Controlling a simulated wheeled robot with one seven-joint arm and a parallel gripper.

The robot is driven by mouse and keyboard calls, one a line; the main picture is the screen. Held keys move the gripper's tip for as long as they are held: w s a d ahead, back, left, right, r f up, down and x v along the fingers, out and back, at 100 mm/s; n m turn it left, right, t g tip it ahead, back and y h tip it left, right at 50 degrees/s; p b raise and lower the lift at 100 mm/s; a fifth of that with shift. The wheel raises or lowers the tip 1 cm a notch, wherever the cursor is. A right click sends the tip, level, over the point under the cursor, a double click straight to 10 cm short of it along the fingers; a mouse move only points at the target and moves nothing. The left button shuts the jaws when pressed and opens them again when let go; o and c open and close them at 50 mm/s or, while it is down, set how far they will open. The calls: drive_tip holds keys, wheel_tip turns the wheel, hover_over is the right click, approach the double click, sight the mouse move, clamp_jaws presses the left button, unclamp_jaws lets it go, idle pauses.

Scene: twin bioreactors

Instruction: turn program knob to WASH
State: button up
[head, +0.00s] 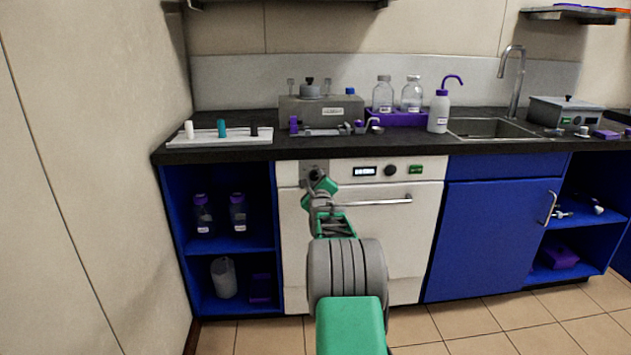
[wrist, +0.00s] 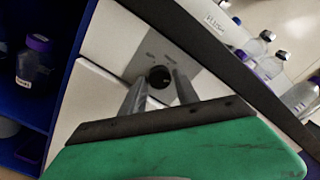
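A round black knob (wrist: 159,77) sits on a grey plate (wrist: 178,57) in the wrist view, with small marks around it that I cannot read. In the head view this plate (head: 308,168) is at the upper left of the white appliance (head: 290,230). My gripper (wrist: 158,84) is open, one finger on each side of the knob, with narrow gaps visible. I cannot tell how deep the fingertips reach over it. In the head view my gripper (head: 317,178) partly hides the plate and knob.
The appliance's panel also has a lit display (head: 364,171), a second black knob (head: 390,170) and a green label (head: 416,169). A horizontal door handle (head: 385,202) lies below. The dark countertop (head: 300,150) overhangs above. An open blue shelf (head: 220,245) holds bottles at left.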

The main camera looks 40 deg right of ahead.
drive_tip(key=shift+o, duration=1.4)
drive_tip(key=shift+s+a+r, duration=0.1)
drive_tip(key=shift+s+a, duration=0.1)
drive_tip(key=shift+s, duration=0.1)
drive_tip(key=p+v, duration=0.1)
drive_tip(key=v, duration=0.6)
drive_tip(key=shift+p, duration=0.4)
